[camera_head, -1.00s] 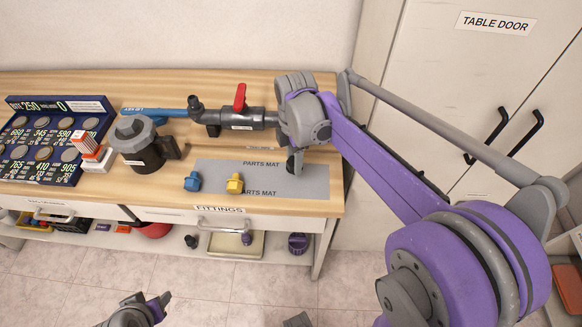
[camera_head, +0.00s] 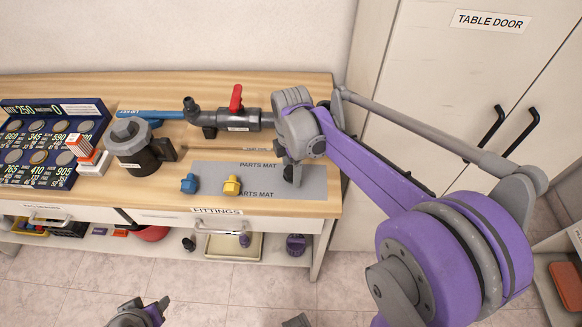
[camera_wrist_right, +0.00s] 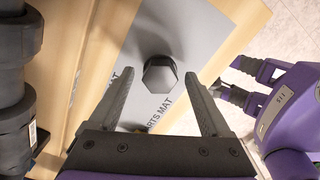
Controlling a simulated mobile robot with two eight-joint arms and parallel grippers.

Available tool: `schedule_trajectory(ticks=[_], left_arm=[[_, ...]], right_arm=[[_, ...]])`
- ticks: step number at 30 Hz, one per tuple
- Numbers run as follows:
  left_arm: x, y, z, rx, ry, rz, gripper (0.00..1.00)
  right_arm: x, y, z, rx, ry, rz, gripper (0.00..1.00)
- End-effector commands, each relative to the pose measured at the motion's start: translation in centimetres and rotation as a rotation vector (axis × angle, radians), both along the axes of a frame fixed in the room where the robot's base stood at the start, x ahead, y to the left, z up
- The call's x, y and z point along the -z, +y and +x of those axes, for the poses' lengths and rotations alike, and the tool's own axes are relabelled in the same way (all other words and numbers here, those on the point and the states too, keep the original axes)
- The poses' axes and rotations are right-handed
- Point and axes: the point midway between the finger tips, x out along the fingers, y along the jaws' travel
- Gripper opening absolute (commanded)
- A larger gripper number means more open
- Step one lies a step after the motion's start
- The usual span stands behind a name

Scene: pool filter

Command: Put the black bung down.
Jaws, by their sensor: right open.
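The black bung (camera_wrist_right: 160,72), with a hexagonal top, is on the grey parts mat (camera_wrist_right: 203,28) in the right wrist view. My right gripper (camera_wrist_right: 160,82) is open, with one finger on each side of the bung and a gap on both sides. In the head view my right gripper (camera_head: 292,177) is low over the right part of the parts mat (camera_head: 314,184); the bung cannot be made out there. My left gripper (camera_head: 150,306) is at the bottom of the head view, away from the bench; its jaw state is unclear.
A blue fitting (camera_head: 189,184) and a yellow fitting (camera_head: 232,185) are on the mat, left of my right gripper. A dark pump-like housing (camera_head: 140,150) and a pipe with a red-handled valve (camera_head: 237,112) stand behind. The mat's right end is clear.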

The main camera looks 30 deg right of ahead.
Motion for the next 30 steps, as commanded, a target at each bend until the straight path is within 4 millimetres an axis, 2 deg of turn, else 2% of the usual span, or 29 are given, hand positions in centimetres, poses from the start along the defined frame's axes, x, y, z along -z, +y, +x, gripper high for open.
schedule_trajectory(ticks=[4, 8, 18, 21, 26, 30], left_arm=[[-0.2, 0.0, 0.1, 0.0, -0.001, 0.0, 0.5], [-0.4, 0.0, 0.1, 0.0, -0.002, 0.0, 0.5], [-1.2, 0.0, 0.3, 0.0, -0.006, 0.0, 0.5], [-1.3, 0.0, 0.3, 0.0, -0.007, 0.0, 0.5], [-1.5, 0.0, 0.4, 0.0, -0.007, 0.0, 0.5], [-1.5, 0.0, 0.4, 0.0, -0.007, 0.0, 0.5]], right_arm=[[-0.3, 0.0, 0.0, 0.0, 0.0, 0.0, 0.82], [-1.7, 0.0, 0.0, 0.0, 0.0, 0.0, 0.82], [-8.9, 0.0, 0.0, 0.001, 0.0, 0.0, 0.82], [-10.5, 0.0, 0.0, 0.001, 0.0, 0.0, 0.82], [-12.0, 0.0, 0.0, 0.002, -0.001, 0.0, 0.82], [-11.9, 0.7, -1.2, 0.092, -0.03, -0.002, 0.82]])
